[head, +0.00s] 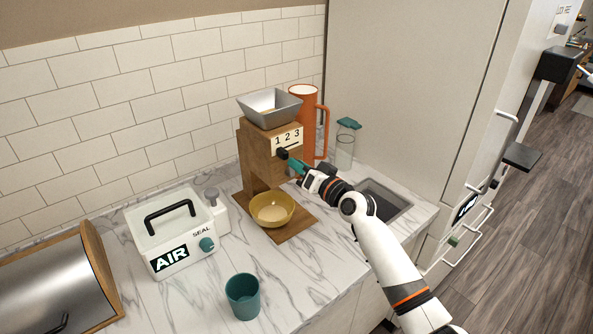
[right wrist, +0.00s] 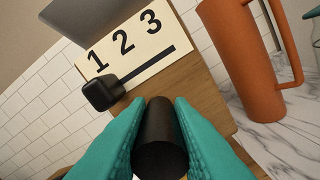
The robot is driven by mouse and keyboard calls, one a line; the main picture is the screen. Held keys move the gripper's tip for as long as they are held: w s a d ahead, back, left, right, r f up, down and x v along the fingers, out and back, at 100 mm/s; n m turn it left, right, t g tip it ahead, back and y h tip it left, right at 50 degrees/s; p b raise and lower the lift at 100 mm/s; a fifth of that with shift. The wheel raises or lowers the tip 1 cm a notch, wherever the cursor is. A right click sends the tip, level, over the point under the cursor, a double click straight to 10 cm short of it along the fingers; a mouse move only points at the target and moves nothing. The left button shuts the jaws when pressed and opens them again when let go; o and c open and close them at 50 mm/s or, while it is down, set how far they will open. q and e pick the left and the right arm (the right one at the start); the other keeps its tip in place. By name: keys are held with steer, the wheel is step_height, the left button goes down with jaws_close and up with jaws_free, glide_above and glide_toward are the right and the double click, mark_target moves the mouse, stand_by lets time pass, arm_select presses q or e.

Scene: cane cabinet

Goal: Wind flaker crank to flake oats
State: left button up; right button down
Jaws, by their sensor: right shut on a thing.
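The wooden flaker (head: 254,158) stands on the counter with a grey metal hopper (head: 262,112) on top. Its 1-2-3 label shows in the right wrist view (right wrist: 128,44), with a black setting knob (right wrist: 103,92) near the 1. My right gripper (head: 294,166) is at the flaker's front right side. In the right wrist view its teal fingers are shut on a black cylindrical crank handle (right wrist: 160,142), seen end-on. The crank's arm is hidden there. A yellow bowl (head: 285,213) with pale contents sits on the flaker's wooden base, under the body. My left gripper is out of view.
An orange jug (head: 304,108) stands close behind the flaker, with a lidded glass bottle (head: 345,150) to its right. A white sealer box (head: 168,232) and teal cup (head: 243,295) stand left and in front.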

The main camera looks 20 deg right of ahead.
steer(key=shift+w+d+f+m, duration=0.2)
steer(key=shift+d+f+m, duration=0.35)
steer(key=shift+m, duration=1.7)
steer(key=shift+w+d+f+m, duration=0.35)
steer(key=shift+d+m, duration=0.35)
steer(key=shift+m, duration=1.5)
steer(key=shift+w+d+f+m, duration=0.1)
steer(key=shift+d+f+m, duration=0.5)
steer(key=shift+m, duration=1.65)
steer(key=c, duration=1.3)
jaws_free()
steer(key=shift+r, duration=0.1)
steer(key=shift+d+b, duration=0.1)
steer(key=shift+b, duration=0.2)
